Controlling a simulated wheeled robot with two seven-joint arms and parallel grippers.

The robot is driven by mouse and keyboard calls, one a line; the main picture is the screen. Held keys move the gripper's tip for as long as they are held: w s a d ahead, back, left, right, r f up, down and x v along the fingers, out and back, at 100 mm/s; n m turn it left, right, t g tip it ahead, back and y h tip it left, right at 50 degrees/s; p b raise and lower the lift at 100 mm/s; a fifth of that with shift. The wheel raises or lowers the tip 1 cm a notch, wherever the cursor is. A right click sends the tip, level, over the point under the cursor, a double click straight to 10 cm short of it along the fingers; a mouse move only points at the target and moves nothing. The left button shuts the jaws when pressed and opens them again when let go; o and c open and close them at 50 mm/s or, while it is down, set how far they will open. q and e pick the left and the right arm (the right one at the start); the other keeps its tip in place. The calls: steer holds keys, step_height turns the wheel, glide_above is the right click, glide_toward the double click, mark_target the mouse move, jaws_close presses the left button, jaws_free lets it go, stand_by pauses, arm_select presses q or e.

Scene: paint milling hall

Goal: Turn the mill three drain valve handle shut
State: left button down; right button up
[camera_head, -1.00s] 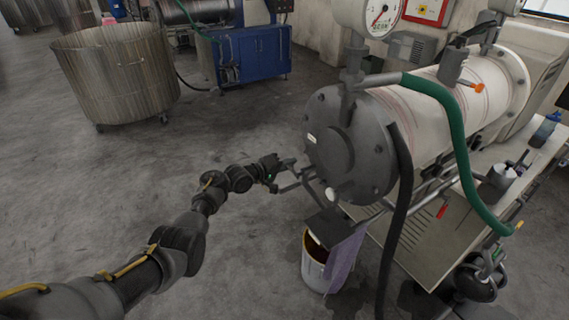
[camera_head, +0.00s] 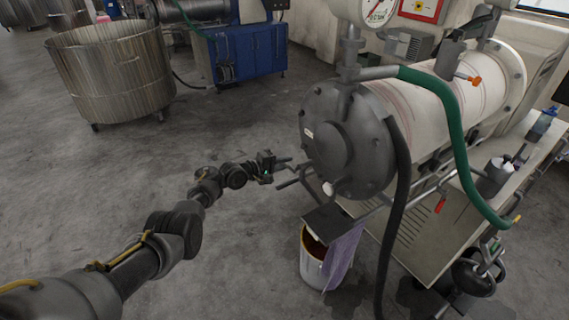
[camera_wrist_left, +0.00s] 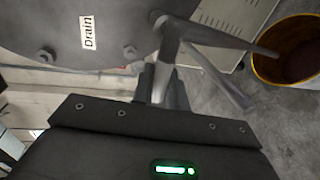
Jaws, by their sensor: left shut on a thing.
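The drain valve handle (camera_wrist_left: 160,82) is a grey metal lever by the mill's round end flange, which carries a "Drain" label (camera_wrist_left: 88,32). In the left wrist view it runs from the valve body (camera_wrist_left: 172,32) down between my fingers. My left gripper (camera_wrist_left: 162,88) is shut on this lever. In the head view my left gripper (camera_head: 280,166) is at the lower left of the mill's dark end flange (camera_head: 340,140). Its fingers and the lever are small and hard to separate there. Another grey bar (camera_wrist_left: 222,80) slants down right from the valve.
A white bucket (camera_head: 313,265) with dark red contents stands below the flange, with a purple rag (camera_head: 345,255) beside it. A black hose (camera_head: 395,230) and a green hose (camera_head: 455,130) hang at the mill's right. The floor to the left is clear up to a steel vat (camera_head: 112,75).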

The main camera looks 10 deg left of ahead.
arm_select(q)
steer(key=c, duration=1.5)
jaws_free()
steer(key=shift+o, duration=0.3)
steer(key=shift+s+a, duration=0.2)
steer(key=p+v, duration=0.2)
steer(key=v, duration=0.8)
